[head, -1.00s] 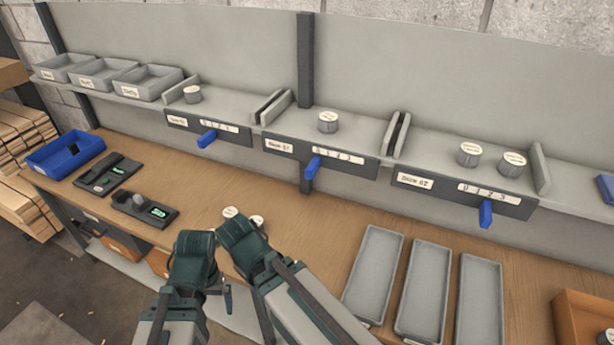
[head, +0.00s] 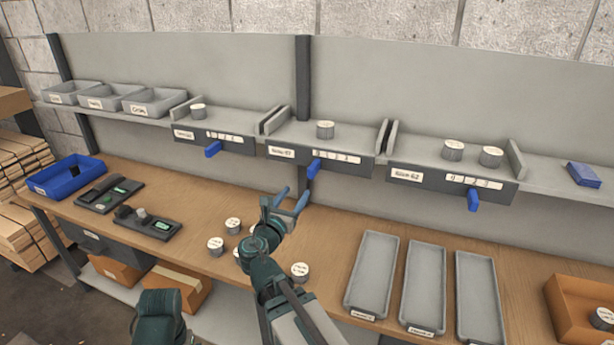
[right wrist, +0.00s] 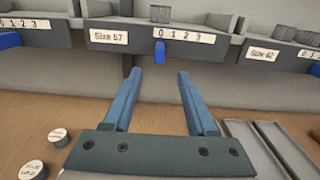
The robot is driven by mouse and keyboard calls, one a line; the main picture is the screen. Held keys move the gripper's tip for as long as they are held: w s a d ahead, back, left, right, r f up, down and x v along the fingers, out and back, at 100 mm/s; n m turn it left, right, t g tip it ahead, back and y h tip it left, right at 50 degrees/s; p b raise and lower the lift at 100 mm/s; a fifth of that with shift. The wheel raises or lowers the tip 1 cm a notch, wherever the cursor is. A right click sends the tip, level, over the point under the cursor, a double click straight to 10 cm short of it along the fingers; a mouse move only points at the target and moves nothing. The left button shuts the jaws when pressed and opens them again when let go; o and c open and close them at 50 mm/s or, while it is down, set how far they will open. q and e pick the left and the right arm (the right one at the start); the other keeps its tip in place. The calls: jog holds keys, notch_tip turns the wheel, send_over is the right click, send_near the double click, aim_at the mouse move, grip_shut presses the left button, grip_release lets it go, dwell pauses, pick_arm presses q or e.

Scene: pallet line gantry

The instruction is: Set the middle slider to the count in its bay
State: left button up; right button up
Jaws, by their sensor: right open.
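The middle slider (head: 314,168) is a blue tab on the dark front panel of the middle bay. In the right wrist view the tab (right wrist: 160,50) hangs below the 0 of a strip marked 0 1 2 3, beside a "Size 57" label. One grey can (head: 325,129) stands in that bay; it also shows in the wrist view (right wrist: 160,14). My right gripper (head: 294,192) is open and empty, below and in front of the slider. In the wrist view the tab lies beyond and between its blue fingers (right wrist: 159,73), apart from them. My left gripper is not visible.
The left bay has one can (head: 198,111) and a blue slider (head: 212,149); the right bay has two cans and another slider (head: 473,200). Several loose cans stand on the bench around my right arm. Grey trays (head: 372,275) lie to the right.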

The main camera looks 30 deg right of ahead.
aim_at(310, 173)
jog(key=x, duration=1.4)
jog(key=shift+s, duration=0.1)
grip_shut()
jog(key=shift+s, duration=0.1)
dwell(1.0)
